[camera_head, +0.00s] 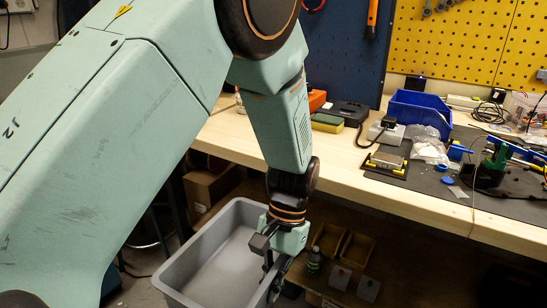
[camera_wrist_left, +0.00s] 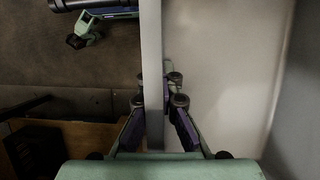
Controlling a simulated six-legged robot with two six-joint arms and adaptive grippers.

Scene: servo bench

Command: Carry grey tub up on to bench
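The grey tub (camera_head: 215,258) is a large, open, empty bin with a pale rim, in front of the bench and lower in the head view. The wooden bench (camera_head: 345,180) runs across the head view behind it. My left gripper (camera_head: 272,280) points down at the tub's right wall. In the left wrist view my left gripper (camera_wrist_left: 155,98) has one finger on each side of the tub's wall (camera_wrist_left: 151,45), and both fingertips lie close against it. The tub's underside is cut off, so I cannot tell what it rests on.
On the bench stand a blue bin (camera_head: 420,110), a grey box with a cable (camera_head: 386,132), a green-and-yellow sponge-like block (camera_head: 327,122) and a dark mat (camera_head: 430,180) with tools. The bench's front left is bare wood. Small bins (camera_head: 356,250) and a cardboard box (camera_head: 208,186) sit beneath.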

